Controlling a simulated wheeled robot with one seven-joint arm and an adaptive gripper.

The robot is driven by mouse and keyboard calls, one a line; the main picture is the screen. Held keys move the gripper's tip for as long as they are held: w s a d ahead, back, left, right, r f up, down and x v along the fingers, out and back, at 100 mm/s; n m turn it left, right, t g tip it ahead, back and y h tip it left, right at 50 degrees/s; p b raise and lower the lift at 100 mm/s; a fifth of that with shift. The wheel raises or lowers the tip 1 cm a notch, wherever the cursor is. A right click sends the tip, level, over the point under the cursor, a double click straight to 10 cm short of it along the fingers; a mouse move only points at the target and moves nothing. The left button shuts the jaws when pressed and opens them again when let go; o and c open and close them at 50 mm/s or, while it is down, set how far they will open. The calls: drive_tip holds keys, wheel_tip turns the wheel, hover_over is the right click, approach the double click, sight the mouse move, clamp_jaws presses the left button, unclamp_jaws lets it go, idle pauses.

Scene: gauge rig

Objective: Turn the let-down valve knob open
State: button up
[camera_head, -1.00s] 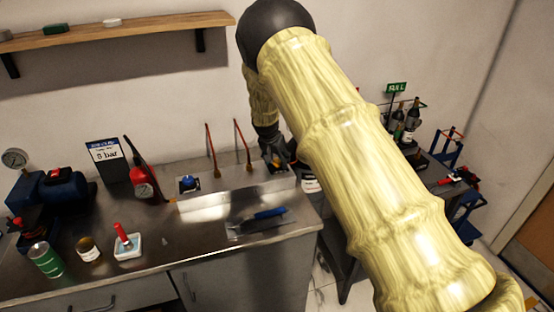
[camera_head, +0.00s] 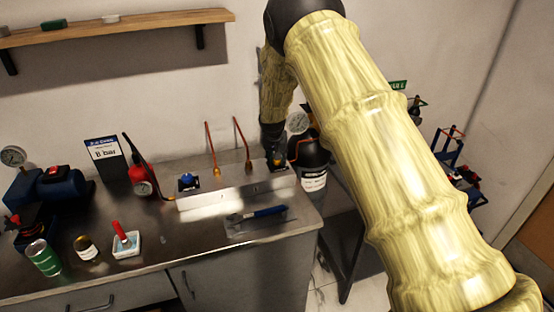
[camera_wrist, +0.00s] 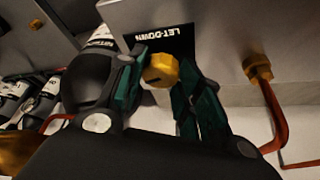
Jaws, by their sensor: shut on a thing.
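The let-down knob (camera_wrist: 161,70) is yellow, with a dark slot in its face, beside a black "LET-DOWN" label (camera_wrist: 165,42) in the wrist view. My gripper (camera_wrist: 162,74) has its green-padded fingers on either side of the knob and is shut on it. In the head view my gripper (camera_head: 274,152) is at the right end of the metal block (camera_head: 232,192), and the knob is mostly hidden there. A blue knob (camera_head: 187,181) sits at the block's left end.
Two copper tubes (camera_head: 241,140) rise from the block. A blue-handled tool (camera_head: 258,212) lies in front.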

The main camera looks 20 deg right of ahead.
drive_tip(key=n+y, duration=0.1)
drive_tip(key=n, duration=0.2)
drive_tip(key=shift+d+n+b, duration=0.15)
drive_tip(key=shift+n+b, duration=0.15)
drive_tip(key=shift+b, duration=0.1)
drive_tip(key=n+y, duration=0.1)
drive_tip(key=n, duration=0.2)
drive_tip(key=shift+d+n+t+y+b, duration=0.1)
drive_tip(key=shift+n+t+y+b, duration=0.2)
drive_tip(key=shift+y+b, duration=0.1)
drive_tip(key=n+y, duration=0.1)
drive_tip(key=n, duration=0.2)
drive_tip(key=shift+d+f+n+b, duration=0.1)
drive_tip(key=shift+n+b, duration=0.2)
drive_tip(key=shift+b, duration=0.1)
drive_tip(key=shift+n+g+y+b, duration=0.7)
drive_tip(key=shift+n+y, duration=0.1)
drive_tip(key=shift+n, duration=1.1)
drive_tip(key=o, duration=1)
drive_tip(key=shift+o, duration=0.2)
drive_tip(key=shift+r, duration=0.2)
drive_tip(key=v, duration=1.1)
drive_tip(key=shift+d+r, duration=0.2)
drive_tip(key=shift+r, duration=0.15)
